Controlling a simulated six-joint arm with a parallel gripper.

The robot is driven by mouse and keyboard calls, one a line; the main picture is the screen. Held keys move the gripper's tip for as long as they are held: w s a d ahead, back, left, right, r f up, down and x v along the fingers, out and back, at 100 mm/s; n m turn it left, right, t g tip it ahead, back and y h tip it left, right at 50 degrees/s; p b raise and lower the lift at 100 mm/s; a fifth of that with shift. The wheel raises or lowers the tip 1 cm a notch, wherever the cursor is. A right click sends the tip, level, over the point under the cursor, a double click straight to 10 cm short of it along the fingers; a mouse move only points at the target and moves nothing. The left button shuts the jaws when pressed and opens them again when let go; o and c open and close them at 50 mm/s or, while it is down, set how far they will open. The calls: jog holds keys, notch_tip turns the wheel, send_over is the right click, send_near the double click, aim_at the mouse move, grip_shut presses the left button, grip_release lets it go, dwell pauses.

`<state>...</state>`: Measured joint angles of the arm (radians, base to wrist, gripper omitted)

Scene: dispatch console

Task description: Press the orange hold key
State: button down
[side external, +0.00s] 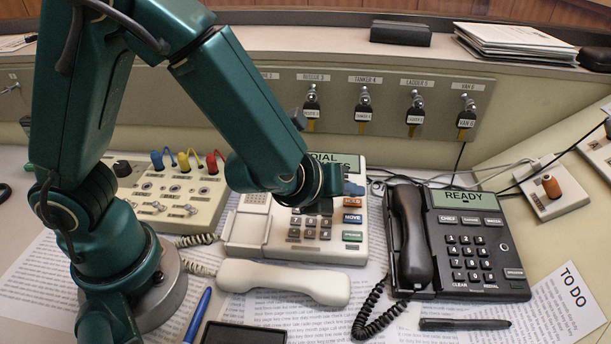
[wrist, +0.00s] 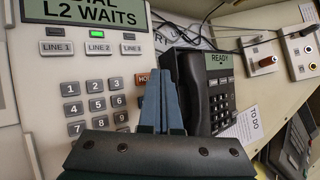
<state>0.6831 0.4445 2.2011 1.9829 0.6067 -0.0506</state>
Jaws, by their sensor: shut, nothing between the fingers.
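The white desk phone (side external: 328,247) lies with its screen (wrist: 88,12) reading "L2 WAITS" on its lower line. The orange hold key (wrist: 141,78) shows only its left part in the wrist view, with "HO" readable; my fingers cover the rest. My gripper (wrist: 160,62) is shut and empty, its fingertips in front of the key's right side in that view. I cannot tell whether they touch it.
The white handset (side external: 284,281) lies off its cradle in front of the phone. A black phone (side external: 465,245) reading "READY" stands to the right. A beige box with coloured plugs (side external: 170,200) stands left. A key panel (side external: 390,103) runs behind.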

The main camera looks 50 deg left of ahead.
jog(key=shift+s+d+r, duration=0.15)
jog(key=shift+r, duration=1.1)
jog(key=shift+s+d+r, duration=0.1)
jog(key=shift+d+r, duration=0.05)
jog(key=shift+r, duration=1.05)
